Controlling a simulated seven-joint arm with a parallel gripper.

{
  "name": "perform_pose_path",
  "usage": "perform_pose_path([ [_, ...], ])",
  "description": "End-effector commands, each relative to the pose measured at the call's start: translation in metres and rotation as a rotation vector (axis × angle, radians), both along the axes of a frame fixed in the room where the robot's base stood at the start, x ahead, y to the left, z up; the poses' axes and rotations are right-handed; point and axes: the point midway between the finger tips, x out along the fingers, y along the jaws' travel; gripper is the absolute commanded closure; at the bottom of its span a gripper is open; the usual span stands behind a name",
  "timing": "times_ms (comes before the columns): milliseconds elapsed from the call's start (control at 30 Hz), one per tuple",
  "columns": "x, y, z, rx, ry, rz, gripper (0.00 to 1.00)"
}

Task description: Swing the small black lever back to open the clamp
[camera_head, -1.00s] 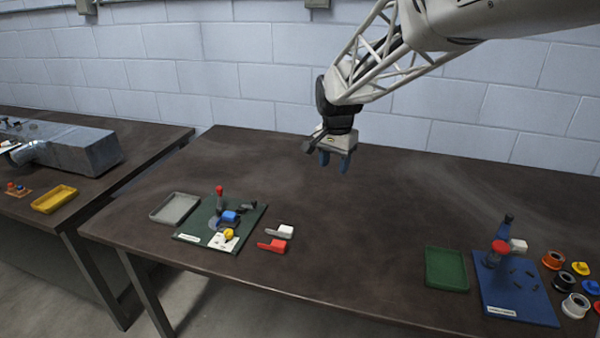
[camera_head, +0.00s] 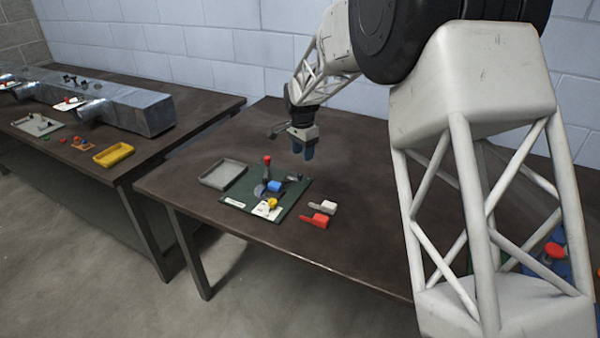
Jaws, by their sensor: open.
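My gripper (camera_head: 304,152) hangs fingers down with its blue fingertips apart and empty. It is above the brown table, beyond and to the right of the green board (camera_head: 239,203). A small dark part (camera_head: 293,178) lies at the board's back right, near a blue block (camera_head: 275,187); it is too small to tell if it is a lever. Small black parts that look like clamps (camera_head: 70,80) stand by the metal duct (camera_head: 145,110) on the left table, far from my gripper. I cannot tell which one is the task's clamp, nor its lever's position.
A red-topped post (camera_head: 267,160) and a yellow knob (camera_head: 272,203) stand on the board. A grey tray (camera_head: 223,174), a red part (camera_head: 321,219) and a white part (camera_head: 323,208) lie beside it. A yellow tray (camera_head: 114,155) is on the left table. My arm hides the right side.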

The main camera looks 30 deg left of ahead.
Motion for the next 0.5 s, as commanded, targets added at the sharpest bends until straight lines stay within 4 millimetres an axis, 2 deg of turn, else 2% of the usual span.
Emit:
perform_pose_path([
  [133,0.0006,0.0125,-0.0079,-0.002,0.002,-0.006,0.52],
  [500,0.0004,0.0139,-0.0094,-0.003,0.002,-0.008,0.52],
])
